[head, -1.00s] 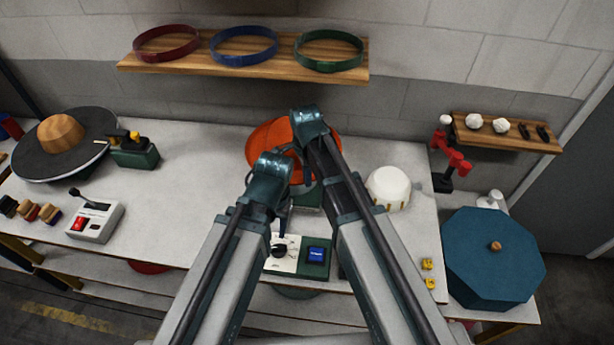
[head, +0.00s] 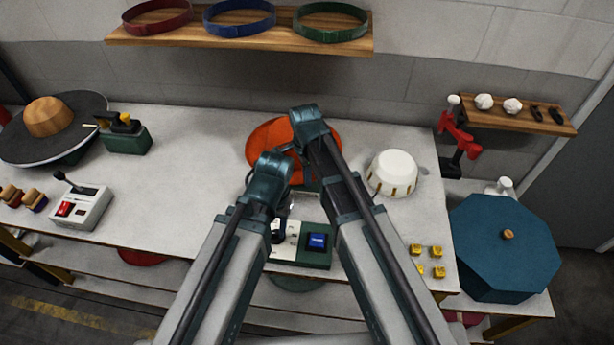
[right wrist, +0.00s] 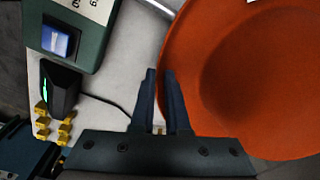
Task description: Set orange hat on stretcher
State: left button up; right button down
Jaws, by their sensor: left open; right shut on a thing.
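The orange hat (head: 268,138) shows in the head view behind my arms, above the table. In the right wrist view its wide brim (right wrist: 230,100) fills the right side. My right gripper (right wrist: 164,72) is shut at the brim edge, holding the hat. My left gripper (head: 279,226) is open and empty below the hat in the head view, mostly hidden by its arm. A green-based device (head: 316,259) with a blue button stands below the hat. A white dome with gold slots (head: 392,170) stands to its right. I cannot tell surely which is the stretcher.
A blue octagonal box (head: 500,255) stands at the right. Yellow blocks (head: 416,249) lie at the table's front right. The table between left items and orange hat is clear.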

pick_arm(q)
jog(key=shift+f+b, duration=0.7)
pick_arm(e)
jog(key=shift+f, duration=0.7)
jog(key=c, duration=0.8)
grip_release()
jog(key=shift+c, duration=0.2)
pick_arm(q)
jog(key=shift+r, duration=0.2)
pick_arm(e)
jog(key=shift+r, duration=0.2)
pick_arm(q)
notch_tip(320, 180, up, 13)
jog(key=p, duration=1.3)
jog(key=shift+r+p, duration=0.2)
jog(key=shift+p, duration=0.2)
pick_arm(e)
notch_tip(320, 180, up, 13)
jog(key=shift+s+a+r, duration=0.2)
